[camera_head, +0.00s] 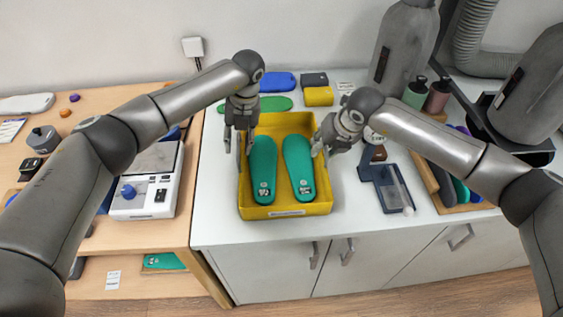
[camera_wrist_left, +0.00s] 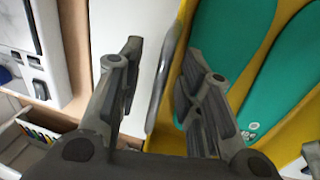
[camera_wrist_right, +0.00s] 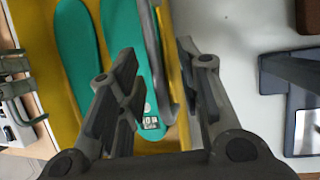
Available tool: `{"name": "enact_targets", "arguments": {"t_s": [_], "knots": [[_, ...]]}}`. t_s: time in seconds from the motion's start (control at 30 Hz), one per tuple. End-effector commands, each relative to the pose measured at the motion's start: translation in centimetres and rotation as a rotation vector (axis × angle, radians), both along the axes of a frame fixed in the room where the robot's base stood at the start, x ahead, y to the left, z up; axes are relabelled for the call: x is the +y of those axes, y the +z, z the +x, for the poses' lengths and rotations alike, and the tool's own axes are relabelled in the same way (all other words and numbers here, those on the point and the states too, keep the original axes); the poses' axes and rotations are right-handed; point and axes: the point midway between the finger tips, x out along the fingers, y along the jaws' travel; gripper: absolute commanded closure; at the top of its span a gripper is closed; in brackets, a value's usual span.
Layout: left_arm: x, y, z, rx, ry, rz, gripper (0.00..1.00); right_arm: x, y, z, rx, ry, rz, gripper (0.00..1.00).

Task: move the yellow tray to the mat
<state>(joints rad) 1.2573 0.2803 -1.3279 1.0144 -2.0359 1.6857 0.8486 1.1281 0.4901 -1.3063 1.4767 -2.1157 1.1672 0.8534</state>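The yellow tray (camera_head: 288,210) sits on the white counter and holds two green insoles (camera_head: 263,170) (camera_head: 298,167). My left gripper (camera_head: 239,142) is at the tray's left side. In the left wrist view its fingers (camera_wrist_left: 163,85) are apart, with a grey handle (camera_wrist_left: 164,75) of the tray between them. My right gripper (camera_head: 322,146) is at the tray's right side. In the right wrist view its fingers (camera_wrist_right: 163,85) are apart, with the other grey handle (camera_wrist_right: 153,45) between them. I cannot clearly identify the mat.
A flat green piece (camera_head: 275,104), a blue piece (camera_head: 278,83) and a yellow box (camera_head: 319,96) lie behind the tray. A dark blue stand (camera_head: 386,187) is close on the right. A white scale (camera_head: 145,195) stands on the wooden table (camera_head: 185,228) at left.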

Motion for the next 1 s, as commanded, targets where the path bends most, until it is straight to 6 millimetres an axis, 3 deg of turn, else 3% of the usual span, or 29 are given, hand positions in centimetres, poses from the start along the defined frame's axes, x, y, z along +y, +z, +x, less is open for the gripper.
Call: {"name": "enact_targets", "arguments": {"t_s": [0.07, 0.33, 1.0], "knots": [[0.0, 0.01, 0.0, 0.0, 0.0, 0.0, 0.67, 0.0, 0.01, -0.01, 0.0, 0.0, 0.0, 0.67], [-0.02, 0.04, 0.0, 0.0, 0.0, 0.0, 1.0, -0.03, 0.04, 0.0, 0.0, 0.0, 0.0, 1.0], [-0.03, 0.66, 0.05, -0.001, 0.0, -0.001, 1.0, -0.04, 0.67, 0.07, -0.002, -0.001, 0.001, 1.0]]}}
